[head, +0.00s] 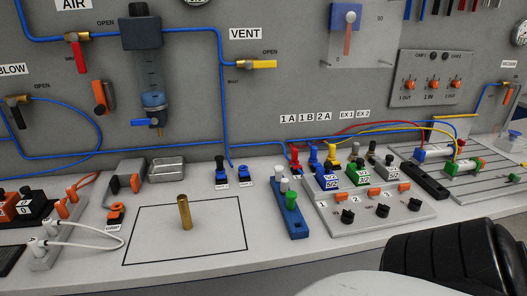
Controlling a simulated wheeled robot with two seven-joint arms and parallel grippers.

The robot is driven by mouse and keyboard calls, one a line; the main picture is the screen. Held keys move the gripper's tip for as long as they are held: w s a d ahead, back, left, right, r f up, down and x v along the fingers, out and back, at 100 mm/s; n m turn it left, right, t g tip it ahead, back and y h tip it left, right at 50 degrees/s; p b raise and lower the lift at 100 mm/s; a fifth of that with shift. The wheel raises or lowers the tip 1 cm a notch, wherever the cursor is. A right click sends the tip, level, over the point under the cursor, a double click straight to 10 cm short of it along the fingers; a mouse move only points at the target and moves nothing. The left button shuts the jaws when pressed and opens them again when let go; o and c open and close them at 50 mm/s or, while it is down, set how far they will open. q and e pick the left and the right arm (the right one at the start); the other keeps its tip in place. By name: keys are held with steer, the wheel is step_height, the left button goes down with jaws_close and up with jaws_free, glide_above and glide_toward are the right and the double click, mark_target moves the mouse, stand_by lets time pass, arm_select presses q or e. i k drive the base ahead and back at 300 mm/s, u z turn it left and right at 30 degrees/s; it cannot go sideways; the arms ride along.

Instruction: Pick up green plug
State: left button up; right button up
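A small green plug (290,199) stands in a blue rack (293,222) on the bench, right of the outlined square. Paler plugs (280,172) stand behind it in the same rack. A green block (357,174) with a label sits further right on the grey panel, and another green part (451,165) lies on the slotted plate at the right. Neither of my grippers shows in this view. A black rounded arm link (455,255), apparently mine, fills the lower right corner.
A brass cylinder (184,213) stands inside the black-outlined square (222,243). The grey panel (370,220) with black knobs is right of the blue rack. Blue tubes run along the wall. White cables (95,240) lie at the left. The bench front edge is clear at centre.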

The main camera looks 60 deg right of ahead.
mark_target(291, 196)
steer(key=z, duration=1.95)
